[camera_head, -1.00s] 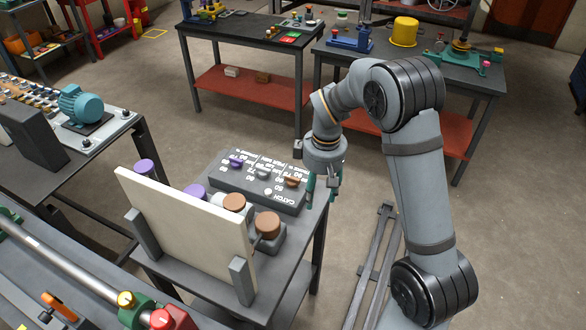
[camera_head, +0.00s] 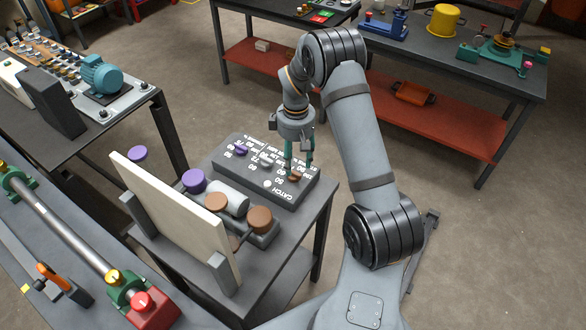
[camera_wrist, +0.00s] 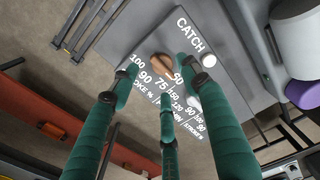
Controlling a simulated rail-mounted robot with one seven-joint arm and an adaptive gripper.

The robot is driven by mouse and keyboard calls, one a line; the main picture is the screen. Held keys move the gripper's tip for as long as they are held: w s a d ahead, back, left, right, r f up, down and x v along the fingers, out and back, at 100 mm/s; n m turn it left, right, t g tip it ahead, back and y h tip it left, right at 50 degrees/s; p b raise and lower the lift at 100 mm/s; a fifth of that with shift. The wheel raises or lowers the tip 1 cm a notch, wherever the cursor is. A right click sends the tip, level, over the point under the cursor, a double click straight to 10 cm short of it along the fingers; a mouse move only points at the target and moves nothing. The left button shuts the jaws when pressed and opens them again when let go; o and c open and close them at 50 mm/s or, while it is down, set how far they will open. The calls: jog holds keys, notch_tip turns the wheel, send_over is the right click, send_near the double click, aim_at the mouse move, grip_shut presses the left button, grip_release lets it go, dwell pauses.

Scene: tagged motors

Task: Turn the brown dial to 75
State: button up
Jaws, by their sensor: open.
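The brown dial (camera_head: 296,177) sits at the right end of a dark grey control box (camera_head: 285,192) marked CATCH, on a small table. In the wrist view the brown dial (camera_wrist: 158,67) shows between my fingers, with 100, 90 and 75 printed beside it. I cannot tell which number it points at. My gripper (camera_head: 299,163) is open with its green fingers pointing down over the dial. In the wrist view my gripper (camera_wrist: 160,85) has its fingers spread around the dial; whether any touch it is unclear.
A purple dial (camera_head: 241,149) and a grey dial (camera_head: 266,160) sit left on the same box, with a white button (camera_head: 267,184). A pale upright board (camera_head: 180,215) and brown-capped motors (camera_head: 260,218) stand in front.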

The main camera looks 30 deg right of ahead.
aim_at(296, 173)
jog(key=shift+f+p, duration=0.6)
jog(key=shift+f, duration=2.15)
jog(key=c, duration=0.3)
jog(key=shift+f, duration=0.1)
jog(key=c, duration=0.8)
